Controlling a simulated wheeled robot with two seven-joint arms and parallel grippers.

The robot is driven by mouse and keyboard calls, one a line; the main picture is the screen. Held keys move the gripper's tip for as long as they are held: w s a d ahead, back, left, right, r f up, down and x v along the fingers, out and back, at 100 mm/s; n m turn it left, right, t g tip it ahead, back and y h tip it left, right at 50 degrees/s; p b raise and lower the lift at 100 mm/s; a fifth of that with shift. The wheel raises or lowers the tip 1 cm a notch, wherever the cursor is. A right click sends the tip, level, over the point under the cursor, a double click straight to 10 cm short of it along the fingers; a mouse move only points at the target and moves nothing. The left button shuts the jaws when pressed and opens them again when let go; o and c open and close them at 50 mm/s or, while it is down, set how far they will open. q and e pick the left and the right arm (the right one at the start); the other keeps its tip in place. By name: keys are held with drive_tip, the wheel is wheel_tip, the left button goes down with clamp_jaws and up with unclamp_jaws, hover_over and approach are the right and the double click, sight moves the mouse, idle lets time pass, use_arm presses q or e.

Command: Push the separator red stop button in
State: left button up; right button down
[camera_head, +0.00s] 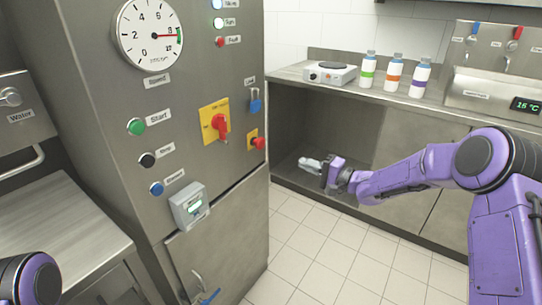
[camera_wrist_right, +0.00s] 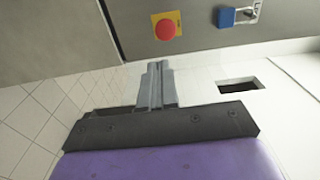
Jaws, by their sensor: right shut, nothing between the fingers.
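The red stop button (camera_head: 259,143) sits on a small yellow plate at the right edge of the steel cabinet front, below a blue padlock. In the right wrist view the button (camera_wrist_right: 166,28) is near the top, with its yellow plate around it. My right gripper (camera_head: 304,162) is shut and empty, to the right of the button and a little lower in the head view. In its wrist view the fingertips (camera_wrist_right: 158,64) point up towards the button, with a visible gap. Only a piece of my left arm shows at the bottom left; its gripper is out of view.
The cabinet (camera_head: 100,100) also carries a red rotary switch (camera_head: 221,126) on a larger yellow plate, a green start button (camera_head: 136,127), a gauge (camera_head: 148,35) and a blue padlock (camera_head: 255,101). A counter with several bottles (camera_head: 393,72) stands behind. The tiled floor is clear.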

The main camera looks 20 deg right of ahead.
sight(263, 144)
drive_tip(key=shift+w+d+r, duration=0.15)
drive_tip(key=shift+d+r, duration=0.15)
drive_tip(key=shift+r, duration=0.3)
drive_tip(key=shift+a, duration=0.1)
drive_tip(key=x, duration=1.4)
drive_tip(key=shift+a+f, duration=0.1)
drive_tip(key=shift+a, duration=0.1)
